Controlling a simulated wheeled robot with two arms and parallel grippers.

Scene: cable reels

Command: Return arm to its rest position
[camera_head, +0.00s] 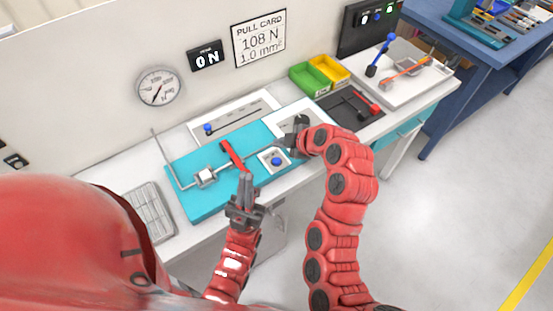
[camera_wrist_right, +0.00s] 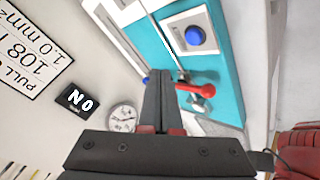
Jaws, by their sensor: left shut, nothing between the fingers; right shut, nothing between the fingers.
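My left gripper (camera_head: 245,182) is shut and empty, pointing up at the front edge of the teal board (camera_head: 200,200), just below the red lever (camera_head: 232,155). My right gripper (camera_head: 290,142) is shut and empty over the right part of the bench, near the white panel. Its closed dark fingers (camera_wrist_right: 159,78) show in the right wrist view, with the red lever (camera_wrist_right: 197,88) and a blue button (camera_wrist_right: 194,36) beyond them. The two arms are close together in the head view but apart at the grippers.
A green bin (camera_head: 309,77) and a yellow bin (camera_head: 332,68) stand at the back. A white tray (camera_head: 425,80) with tools is at the right. Open floor (camera_head: 450,200) lies to the right.

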